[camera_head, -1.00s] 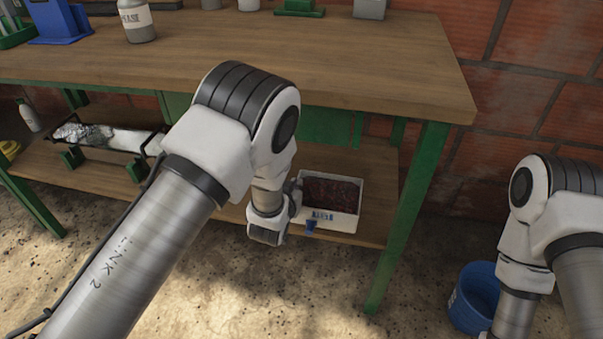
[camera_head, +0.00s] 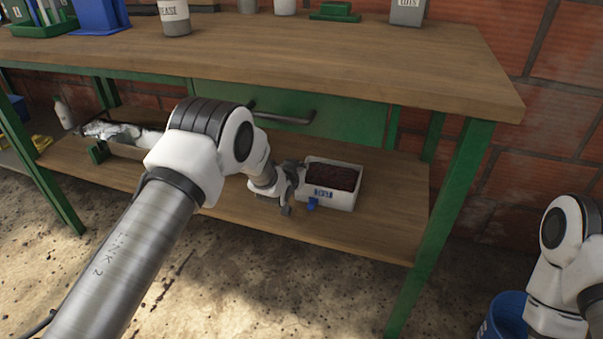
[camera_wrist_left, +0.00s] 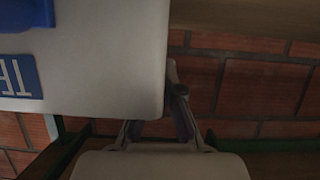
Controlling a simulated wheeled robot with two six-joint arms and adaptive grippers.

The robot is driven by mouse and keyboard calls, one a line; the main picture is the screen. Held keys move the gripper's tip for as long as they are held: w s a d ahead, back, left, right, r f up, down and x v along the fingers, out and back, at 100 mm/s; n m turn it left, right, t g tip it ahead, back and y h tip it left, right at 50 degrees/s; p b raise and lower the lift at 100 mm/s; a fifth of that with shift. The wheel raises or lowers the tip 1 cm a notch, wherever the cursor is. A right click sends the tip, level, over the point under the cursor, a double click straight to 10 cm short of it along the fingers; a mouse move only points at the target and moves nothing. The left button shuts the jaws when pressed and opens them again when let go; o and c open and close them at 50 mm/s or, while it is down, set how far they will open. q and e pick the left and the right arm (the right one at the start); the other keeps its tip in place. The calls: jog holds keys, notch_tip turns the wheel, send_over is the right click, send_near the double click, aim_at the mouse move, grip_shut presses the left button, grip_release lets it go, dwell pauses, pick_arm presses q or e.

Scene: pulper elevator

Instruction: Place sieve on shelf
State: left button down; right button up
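The sieve seems to be the white box (camera_head: 345,199) with a blue label, a blue tab at its front and dark red material inside. It appears level over or on the lower wooden shelf (camera_head: 240,212); I cannot tell whether it touches. My left gripper (camera_head: 290,185) is at its left side and appears shut on its wall. In the left wrist view the white box (camera_wrist_left: 105,60) fills the upper left, with the gripper's fingers (camera_wrist_left: 155,115) at its edge, one partly hidden behind it. My right gripper is out of view.
The wooden tabletop (camera_head: 330,65) and a green drawer (camera_head: 330,122) are above the shelf. A green leg (camera_head: 440,230) stands to the right. A silvery wrapped object (camera_head: 110,131) lies on the shelf's left. A blue bucket (camera_head: 503,318) is on the floor. Shelf space right of the box is clear.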

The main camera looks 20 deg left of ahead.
pick_arm(q)
jog(key=shift+r, duration=0.1)
jog(key=c, duration=1.7)
grip_release()
jog(key=o, duration=0.4)
jog(key=shift+r, duration=0.1)
jog(key=p+v, duration=0.4)
jog(key=v, duration=0.8)
